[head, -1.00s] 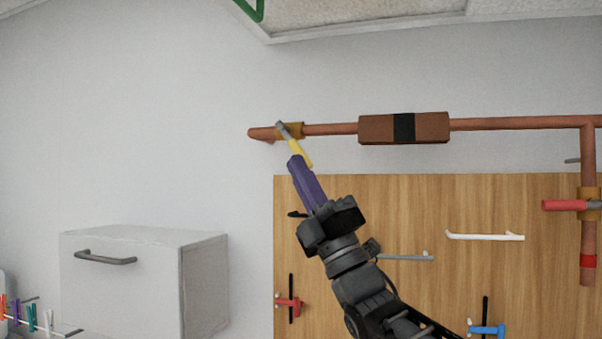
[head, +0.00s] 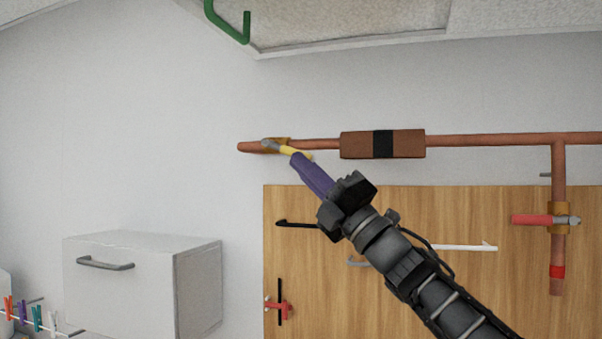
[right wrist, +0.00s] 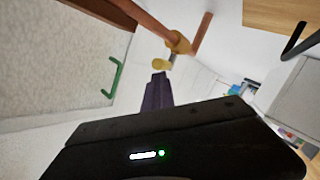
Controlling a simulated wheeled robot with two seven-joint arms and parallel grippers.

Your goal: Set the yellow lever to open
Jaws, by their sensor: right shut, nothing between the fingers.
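The yellow lever (head: 288,151) sits on a brass valve at the left end of the copper pipe (head: 320,143). Its grey pivot end is at the left, and its yellow handle slants slightly down to the right, nearly along the pipe. My right gripper (head: 297,158) has its purple fingers shut and empty. The fingertips are at the underside of the handle and seem to touch it, hiding part of it. In the right wrist view the handle's yellow end (right wrist: 162,64) shows just beyond the fingertips, close to the brass valve (right wrist: 178,42). My left gripper is not in view.
A red lever (head: 532,219) is on the vertical pipe at the right. A brown block (head: 355,145) with a black band sits on the horizontal pipe. A wooden board (head: 400,295) with hooks is below. A grey cabinet (head: 120,295) stands lower left; a green bracket (head: 228,28) is above.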

